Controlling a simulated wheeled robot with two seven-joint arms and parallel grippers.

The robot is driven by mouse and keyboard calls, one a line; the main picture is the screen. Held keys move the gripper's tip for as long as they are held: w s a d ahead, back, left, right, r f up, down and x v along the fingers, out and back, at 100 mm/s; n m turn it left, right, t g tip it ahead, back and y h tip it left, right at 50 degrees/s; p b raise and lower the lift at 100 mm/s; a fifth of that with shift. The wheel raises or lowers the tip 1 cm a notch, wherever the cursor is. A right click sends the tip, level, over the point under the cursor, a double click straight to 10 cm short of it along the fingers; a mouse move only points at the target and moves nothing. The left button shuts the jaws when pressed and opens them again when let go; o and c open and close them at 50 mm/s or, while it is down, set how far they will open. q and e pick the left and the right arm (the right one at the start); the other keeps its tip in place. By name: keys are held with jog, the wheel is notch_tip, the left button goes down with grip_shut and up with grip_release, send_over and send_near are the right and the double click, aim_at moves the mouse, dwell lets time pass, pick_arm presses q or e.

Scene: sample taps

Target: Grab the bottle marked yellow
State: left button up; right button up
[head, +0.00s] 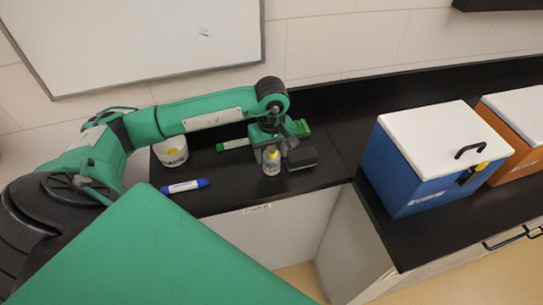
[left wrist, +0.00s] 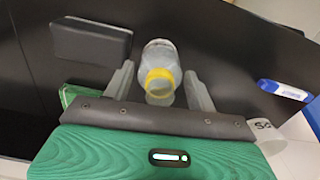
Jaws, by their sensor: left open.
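A small clear bottle with a yellow ring (head: 271,161) stands near the front edge of the black counter in the head view. It also shows in the left wrist view (left wrist: 160,60), between the two grey fingers. My left gripper (head: 270,146) is over the bottle from behind. In the left wrist view my left gripper (left wrist: 160,88) is open, with one finger on each side of the bottle and gaps beside it. My right gripper is in neither view.
A dark eraser-like block (head: 300,158) lies close to the right of the bottle. A blue marker (head: 185,186), a green marker (head: 233,144) and a white tub (head: 171,152) are to the left. Blue (head: 425,155) and orange (head: 519,127) boxes with white lids stand at right.

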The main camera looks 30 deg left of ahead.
pick_arm(q)
jog(key=shift+f, duration=1)
jog(key=c, duration=0.7)
jog(key=shift+c, duration=0.2)
